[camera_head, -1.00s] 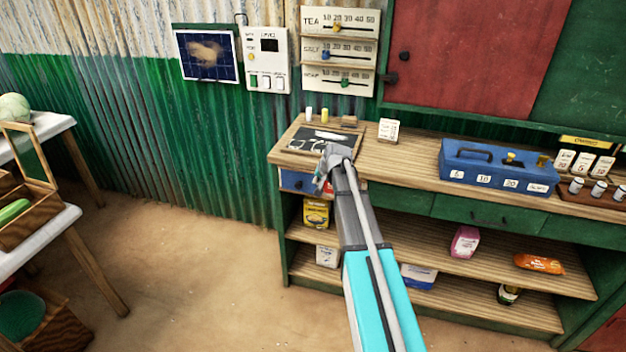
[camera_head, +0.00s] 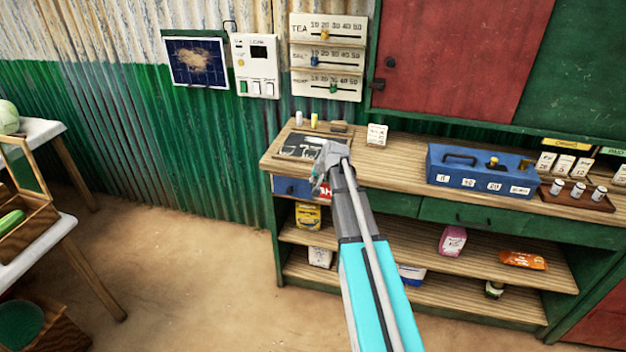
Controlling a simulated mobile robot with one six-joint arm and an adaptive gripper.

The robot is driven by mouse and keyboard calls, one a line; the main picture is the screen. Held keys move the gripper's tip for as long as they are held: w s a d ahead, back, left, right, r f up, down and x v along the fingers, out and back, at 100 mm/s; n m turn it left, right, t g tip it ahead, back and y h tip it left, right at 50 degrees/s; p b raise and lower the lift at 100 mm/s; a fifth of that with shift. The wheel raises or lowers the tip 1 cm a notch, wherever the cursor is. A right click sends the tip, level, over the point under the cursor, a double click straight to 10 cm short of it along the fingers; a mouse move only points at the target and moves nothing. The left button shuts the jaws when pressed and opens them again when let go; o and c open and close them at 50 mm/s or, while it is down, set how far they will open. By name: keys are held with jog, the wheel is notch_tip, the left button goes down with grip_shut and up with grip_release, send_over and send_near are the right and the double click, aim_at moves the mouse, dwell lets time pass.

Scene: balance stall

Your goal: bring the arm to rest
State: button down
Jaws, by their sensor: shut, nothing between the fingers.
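My gripper (camera_head: 319,184) is at the end of my arm, in front of the counter's left end. It is small in the picture and looks shut and empty. My arm reaches up from the bottom of the picture and hides part of the counter front and shelves. The gripper overlaps the edge of a dark slate (camera_head: 302,146) on the counter; I cannot tell how far apart they are.
The wooden counter (camera_head: 405,160) carries a blue box (camera_head: 470,182) and a small white card (camera_head: 377,134). Its shelves hold several packets, such as a pink one (camera_head: 452,240). A white table (camera_head: 40,240) stands at left. The sandy floor between is clear.

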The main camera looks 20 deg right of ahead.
dwell(0.4)
jog(key=s+a+r+n+g+p, duration=0.1)
jog(key=s+a+n+g+p, duration=0.1)
jog(key=s+a, duration=0.3)
jog(key=s+a+r+n+g+h+p, duration=0.1)
jog(key=s+a, duration=0.4)
jog(key=s, duration=0.9)
jog(key=s+a+r+n+g+p, duration=0.1)
jog(key=s+a+n+g+p, duration=0.2)
jog(key=s+a, duration=0.3)
jog(key=s, duration=0.3)
jog(key=shift+s+r+h+p, duration=0.15)
jog(key=shift+r+h+p, duration=0.15)
jog(key=shift+h+p, duration=0.1)
